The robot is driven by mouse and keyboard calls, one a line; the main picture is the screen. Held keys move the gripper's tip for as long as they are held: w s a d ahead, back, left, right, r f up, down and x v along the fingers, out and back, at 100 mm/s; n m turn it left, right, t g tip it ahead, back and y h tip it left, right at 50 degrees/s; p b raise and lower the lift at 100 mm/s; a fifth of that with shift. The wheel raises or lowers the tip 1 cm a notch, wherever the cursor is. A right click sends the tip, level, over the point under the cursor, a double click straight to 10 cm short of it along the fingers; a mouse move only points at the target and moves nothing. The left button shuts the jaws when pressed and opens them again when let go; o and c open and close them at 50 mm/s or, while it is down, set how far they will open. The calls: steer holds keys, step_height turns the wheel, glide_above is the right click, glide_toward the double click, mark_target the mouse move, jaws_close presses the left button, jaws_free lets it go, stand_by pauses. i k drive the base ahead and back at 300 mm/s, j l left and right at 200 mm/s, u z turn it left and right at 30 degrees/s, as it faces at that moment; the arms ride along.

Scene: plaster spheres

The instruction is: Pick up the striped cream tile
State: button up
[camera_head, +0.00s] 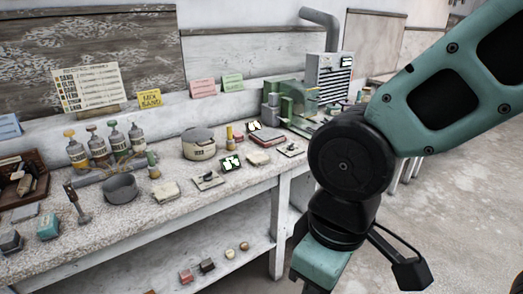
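Several small flat tiles lie on the long workbench (105,236). A pale tile with a dark mark (208,182) lies near the front edge, left of a green-and-white patterned tile (230,164). Another pale tile with a dark mark (291,150) lies further right. Stripes are too small to make out, so I cannot tell which one is the striped cream tile. My arm hangs at the right, in front of the bench's right end, and runs down past the bottom edge. My gripper's fingertips do not show.
A grey round bowl (121,188), a lidded pot (199,146) and several bottles (97,144) stand on the bench. A green machine (288,101) is at its far end. A lower shelf (130,272) holds small blocks and balls. Open floor (455,190) lies to the right.

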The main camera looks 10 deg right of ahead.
mark_target(256, 158)
steer(key=i+j, duration=0.25)
steer(key=i, duration=0.25)
steer(key=i+j, duration=0.25)
steer(key=i, duration=0.25)
steer(key=i+j, duration=0.2)
steer(key=i, duration=0.3)
